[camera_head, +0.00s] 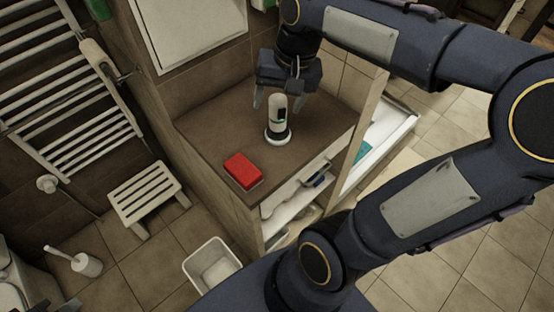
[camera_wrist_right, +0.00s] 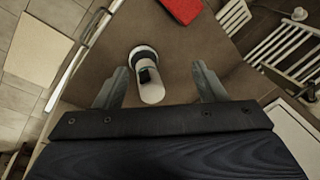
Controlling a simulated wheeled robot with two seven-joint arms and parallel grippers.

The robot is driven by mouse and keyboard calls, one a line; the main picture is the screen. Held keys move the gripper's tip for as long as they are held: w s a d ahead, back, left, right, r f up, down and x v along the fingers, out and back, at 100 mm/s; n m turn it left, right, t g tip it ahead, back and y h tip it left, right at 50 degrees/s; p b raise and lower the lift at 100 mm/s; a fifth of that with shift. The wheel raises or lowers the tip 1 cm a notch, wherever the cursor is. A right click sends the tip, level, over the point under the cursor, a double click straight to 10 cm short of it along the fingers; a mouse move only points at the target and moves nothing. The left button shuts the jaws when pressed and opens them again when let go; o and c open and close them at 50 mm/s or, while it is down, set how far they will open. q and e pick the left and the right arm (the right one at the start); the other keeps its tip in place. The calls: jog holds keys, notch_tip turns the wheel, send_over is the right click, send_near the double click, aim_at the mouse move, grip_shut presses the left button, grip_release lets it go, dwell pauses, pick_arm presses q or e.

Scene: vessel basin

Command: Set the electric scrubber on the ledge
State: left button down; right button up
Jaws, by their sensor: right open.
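The electric scrubber (camera_head: 277,122) is a white device with a dark panel and a round base. It stands upright on the brown ledge (camera_head: 214,128) below the tiled wall. My right gripper (camera_head: 278,102) is open just above and behind it, with a fingertip on either side of the scrubber's top and no visible grip. In the right wrist view, the scrubber (camera_wrist_right: 150,88) lies between the two open fingers (camera_wrist_right: 160,78), nearer the left one, with a gap to each. My left gripper is not in view.
A red block (camera_head: 243,171) lies on the ledge's front corner. A towel radiator (camera_head: 62,100) is at left. Bare ledge lies left of the scrubber.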

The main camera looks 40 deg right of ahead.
jog(key=s+a+f+n+t+y, duration=0.2)
jog(key=s+a+f+n, duration=0.3)
jog(key=s+a, duration=0.3)
jog(key=s+t, duration=0.1)
jog(key=s, duration=0.1)
jog(key=shift+s+a+f+n, duration=0.25)
jog(key=shift+s+a+n, duration=0.05)
jog(key=shift+a, duration=0.05)
